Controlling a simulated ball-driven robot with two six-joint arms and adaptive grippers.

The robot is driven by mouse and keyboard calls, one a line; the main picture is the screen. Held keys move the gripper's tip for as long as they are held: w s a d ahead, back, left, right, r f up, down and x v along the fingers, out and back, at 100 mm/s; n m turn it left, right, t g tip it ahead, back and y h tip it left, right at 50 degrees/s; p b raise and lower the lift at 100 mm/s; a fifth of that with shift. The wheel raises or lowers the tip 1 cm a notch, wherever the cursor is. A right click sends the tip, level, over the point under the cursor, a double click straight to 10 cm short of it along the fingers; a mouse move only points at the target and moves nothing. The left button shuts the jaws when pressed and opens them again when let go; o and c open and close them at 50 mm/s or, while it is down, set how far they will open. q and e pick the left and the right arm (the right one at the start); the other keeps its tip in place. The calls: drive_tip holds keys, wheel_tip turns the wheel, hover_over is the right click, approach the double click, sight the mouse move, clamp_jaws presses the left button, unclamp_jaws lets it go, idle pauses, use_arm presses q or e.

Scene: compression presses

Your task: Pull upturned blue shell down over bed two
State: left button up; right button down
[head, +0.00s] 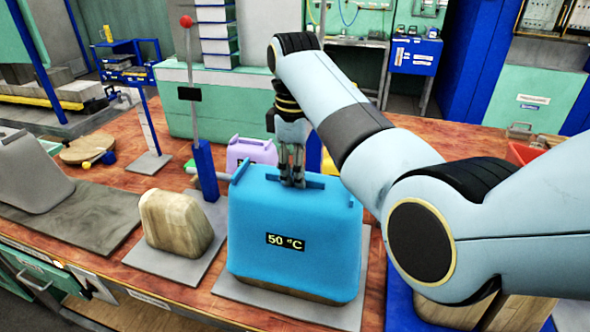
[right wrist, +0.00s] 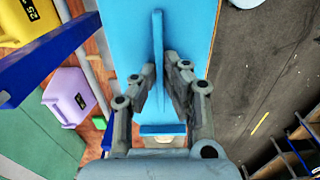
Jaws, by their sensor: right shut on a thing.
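The blue shell (head: 295,235), marked 50 °C, stands upright, open side down, over a wooden block (head: 290,293) on a grey plate (head: 310,312). Only a thin strip of the block's lower edge shows below the shell. I cannot read a bed number. My right gripper (head: 291,183) points down at the shell's top and is shut on its raised fin. In the right wrist view the fingers (right wrist: 167,85) lie on both sides of the thin blue fin (right wrist: 158,50). My left gripper is not in view.
A bare wooden block (head: 175,222) stands to the left, near a blue post (head: 205,171) and a red-knobbed lever (head: 186,22). A purple shell (head: 250,152) is behind. A grey shell (head: 30,172) sits far left. My right arm covers the right side.

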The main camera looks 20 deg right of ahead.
drive_tip(key=shift+f, duration=0.1)
drive_tip(key=c, duration=1.4)
unclamp_jaws()
drive_tip(key=shift+o, duration=0.2)
wheel_tip(320, 180, up, 7)
drive_tip(key=shift+r, duration=0.2)
drive_tip(key=shift+s+f, duration=0.1)
